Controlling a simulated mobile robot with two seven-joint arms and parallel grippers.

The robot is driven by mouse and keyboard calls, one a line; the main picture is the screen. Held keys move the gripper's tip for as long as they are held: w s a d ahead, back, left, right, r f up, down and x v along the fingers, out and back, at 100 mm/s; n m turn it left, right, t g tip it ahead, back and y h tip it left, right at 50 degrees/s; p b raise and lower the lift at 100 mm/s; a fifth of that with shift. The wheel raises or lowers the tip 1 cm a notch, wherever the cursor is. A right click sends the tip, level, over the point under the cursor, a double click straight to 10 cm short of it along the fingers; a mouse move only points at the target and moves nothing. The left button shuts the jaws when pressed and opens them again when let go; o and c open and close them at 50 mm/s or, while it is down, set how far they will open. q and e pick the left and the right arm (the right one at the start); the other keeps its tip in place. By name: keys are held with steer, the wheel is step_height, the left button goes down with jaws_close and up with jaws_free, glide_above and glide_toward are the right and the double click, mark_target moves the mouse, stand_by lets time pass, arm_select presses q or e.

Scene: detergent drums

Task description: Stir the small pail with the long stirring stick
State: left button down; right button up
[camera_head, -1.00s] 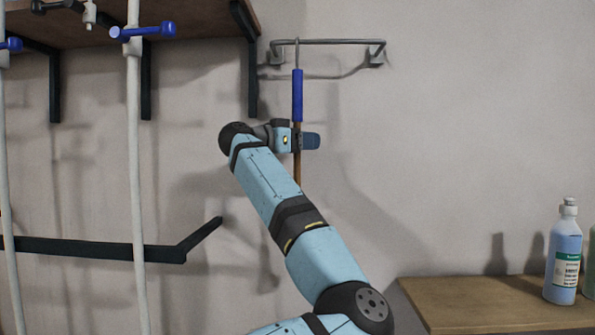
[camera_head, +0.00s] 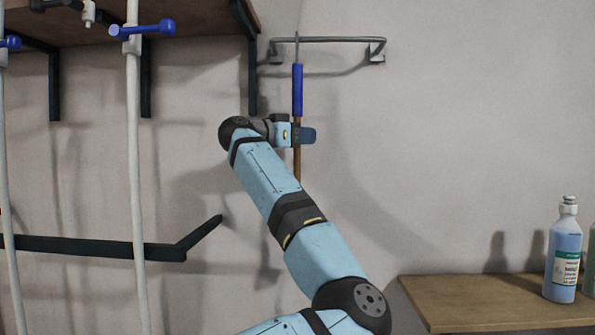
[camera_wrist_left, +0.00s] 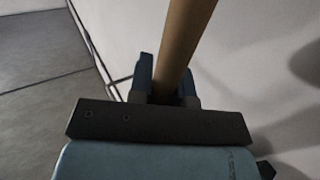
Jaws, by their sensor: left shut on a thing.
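The long stirring stick (camera_head: 297,90) stands upright at the wall, with a blue grip at its top and a brown wooden shaft below. Its hook end is at the left part of the wall rail; I cannot tell whether it still touches the rail. My left gripper (camera_head: 297,135) is shut on the shaft just below the blue grip. The wooden shaft (camera_wrist_left: 185,45) also shows in the left wrist view, between the fingers. The lower part of the stick is hidden behind my left arm. The small pail and my right gripper are not in view.
The grey wall rail (camera_head: 330,41) is fixed at the top. A wooden shelf (camera_head: 190,22) on black brackets is at upper left. White pipes (camera_head: 135,150) with blue valve handles run down the left. A wooden tabletop (camera_head: 480,300) at lower right holds a blue bottle (camera_head: 564,262).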

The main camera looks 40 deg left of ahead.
mark_target(297, 118)
arm_select(q)
steer(key=shift+r+p, duration=0.65)
steer(key=shift+r, duration=1.5)
steer(key=shift+s+d+f+b, duration=0.15)
steer(key=shift+s+b, duration=0.1)
steer(key=shift+b, duration=0.25)
steer(key=shift+s+d+b, duration=0.15)
steer(key=shift+s+b, duration=0.05)
steer(key=shift+b, duration=0.1)
steer(key=s+d+b, duration=0.5)
steer(key=s+b, duration=0.1)
steer(key=s, duration=0.3)
steer(key=shift+s+d+b, duration=0.2)
steer(key=shift+d+b, duration=0.15)
steer(key=shift+b, duration=0.05)
